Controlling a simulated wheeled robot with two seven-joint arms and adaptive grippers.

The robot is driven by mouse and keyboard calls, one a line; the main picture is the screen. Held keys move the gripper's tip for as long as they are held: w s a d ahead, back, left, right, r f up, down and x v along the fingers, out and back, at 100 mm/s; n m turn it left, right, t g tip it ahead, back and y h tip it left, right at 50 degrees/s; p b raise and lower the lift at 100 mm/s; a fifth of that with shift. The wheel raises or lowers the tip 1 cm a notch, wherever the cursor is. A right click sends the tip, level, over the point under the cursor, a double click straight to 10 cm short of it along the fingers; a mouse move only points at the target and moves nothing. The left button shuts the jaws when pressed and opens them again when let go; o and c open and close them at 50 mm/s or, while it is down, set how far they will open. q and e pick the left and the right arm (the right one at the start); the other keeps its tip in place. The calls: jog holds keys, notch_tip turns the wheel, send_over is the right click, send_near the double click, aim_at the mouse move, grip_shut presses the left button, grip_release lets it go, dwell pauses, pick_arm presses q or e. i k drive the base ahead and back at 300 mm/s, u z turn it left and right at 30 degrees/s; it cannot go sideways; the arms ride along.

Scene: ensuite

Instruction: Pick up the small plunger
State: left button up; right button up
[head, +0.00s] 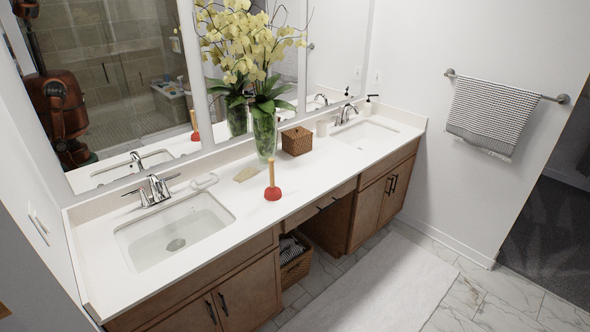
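The small plunger (272,192) stands upright on the white countertop (248,208), red cup down and wooden handle up. It is near the counter's front edge, to the right of the left sink (176,236). Nothing is touching its handle. Its reflection shows in the mirror. Neither of my grippers is in view.
A glass vase of yellow flowers (264,134) stands behind the plunger, with a woven box (297,141) to the right. A soap bar or sponge (247,173) lies nearby. A right sink (366,135) is farther along. A white rug (375,285) covers floor before the cabinets.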

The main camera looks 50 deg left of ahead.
aim_at(272, 193)
jog(key=u, duration=0.35)
jog(key=i, duration=1.2)
jog(key=u, duration=1.7)
jog(key=i, duration=0.95)
jog(key=u, duration=0.95)
